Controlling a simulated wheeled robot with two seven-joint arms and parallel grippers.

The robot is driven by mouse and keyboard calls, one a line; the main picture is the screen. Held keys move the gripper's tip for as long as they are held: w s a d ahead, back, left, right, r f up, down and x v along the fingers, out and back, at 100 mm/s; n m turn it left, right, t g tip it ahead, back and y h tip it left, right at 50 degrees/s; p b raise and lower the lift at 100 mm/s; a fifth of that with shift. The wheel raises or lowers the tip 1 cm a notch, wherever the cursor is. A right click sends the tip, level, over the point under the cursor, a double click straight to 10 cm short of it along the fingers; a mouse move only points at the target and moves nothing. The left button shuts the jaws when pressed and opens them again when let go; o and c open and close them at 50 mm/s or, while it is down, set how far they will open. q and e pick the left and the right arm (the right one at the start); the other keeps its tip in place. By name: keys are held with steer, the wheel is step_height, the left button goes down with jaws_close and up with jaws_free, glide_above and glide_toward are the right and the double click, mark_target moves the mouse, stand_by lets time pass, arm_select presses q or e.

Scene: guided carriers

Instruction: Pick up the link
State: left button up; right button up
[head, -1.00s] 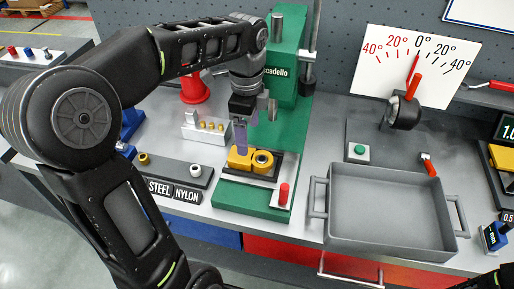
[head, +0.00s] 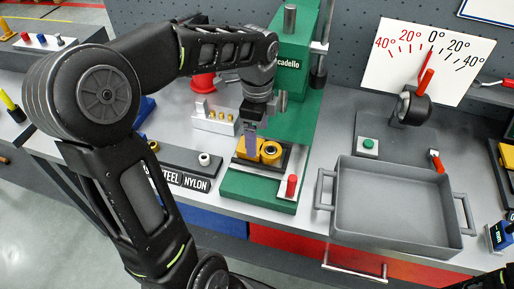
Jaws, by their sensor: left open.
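The link (head: 270,154) is a yellow part with two rounded ends, one with a dark-ringed hole. It lies in a dark holder on the green press base (head: 257,188). My left gripper (head: 251,147) is open, pointing down at the link's left end. Its fingers cover part of that end; I cannot tell whether they touch it.
The green press column (head: 293,75) stands behind the link. A red-topped peg (head: 291,186) is at the base's front right. A grey tray (head: 392,247) is to the right. A STEEL/NYLON sign (head: 184,179) and a small grey block with brass pins (head: 213,122) are to the left.

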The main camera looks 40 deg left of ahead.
mark_target(259, 150)
arm_select(q)
step_height(259, 150, down, 4)
steer(key=shift+r, duration=0.15)
steer(key=shift+c, duration=0.2)
stand_by(0.4)
jaws_close()
stand_by(0.6)
steer(key=shift+r, duration=0.1)
